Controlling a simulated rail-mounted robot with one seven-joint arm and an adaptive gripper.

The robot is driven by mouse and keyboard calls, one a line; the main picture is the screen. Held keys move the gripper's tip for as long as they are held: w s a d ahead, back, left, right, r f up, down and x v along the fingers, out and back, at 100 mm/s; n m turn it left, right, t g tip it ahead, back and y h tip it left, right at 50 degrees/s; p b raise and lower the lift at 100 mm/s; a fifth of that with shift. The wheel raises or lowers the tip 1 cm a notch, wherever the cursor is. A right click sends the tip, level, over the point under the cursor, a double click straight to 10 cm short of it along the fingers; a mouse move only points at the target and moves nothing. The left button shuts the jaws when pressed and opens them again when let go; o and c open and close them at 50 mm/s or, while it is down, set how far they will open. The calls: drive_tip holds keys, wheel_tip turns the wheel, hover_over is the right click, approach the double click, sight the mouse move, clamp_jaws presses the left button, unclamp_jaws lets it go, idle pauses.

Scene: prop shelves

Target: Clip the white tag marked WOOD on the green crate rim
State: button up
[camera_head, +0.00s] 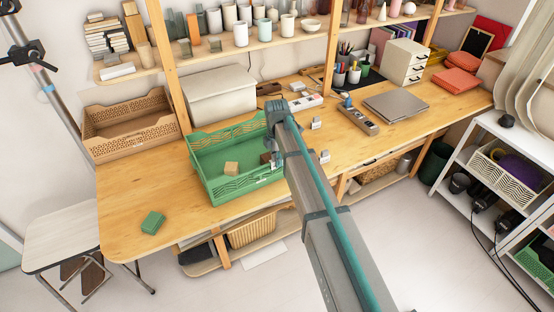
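The green crate (207,173) stands on the wooden table, left of centre, with its open top facing up. A tan wooden block (231,168) lies inside it, and a darker brown block (266,157) shows near its right side. Two small whitish clip-like pieces, one farther back (316,123) and one nearer (324,157), stand on the table right of the crate. No lettering on them is readable, so I cannot tell which is marked WOOD. My gripper (277,158) is by the crate's right side, largely hidden by my arm; its fingers cannot be made out.
A tan crate (130,139) and a lidded grey box (220,93) stand behind. A green block (153,222) lies front left. Shelf posts rise at the back. The table's front left is mostly clear.

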drive_tip(key=o, duration=0.4)
drive_tip(key=shift+o, duration=0.2)
wheel_tip(320, 180, up, 12)
drive_tip(key=shift+w+r, duration=0.1)
idle(0.6)
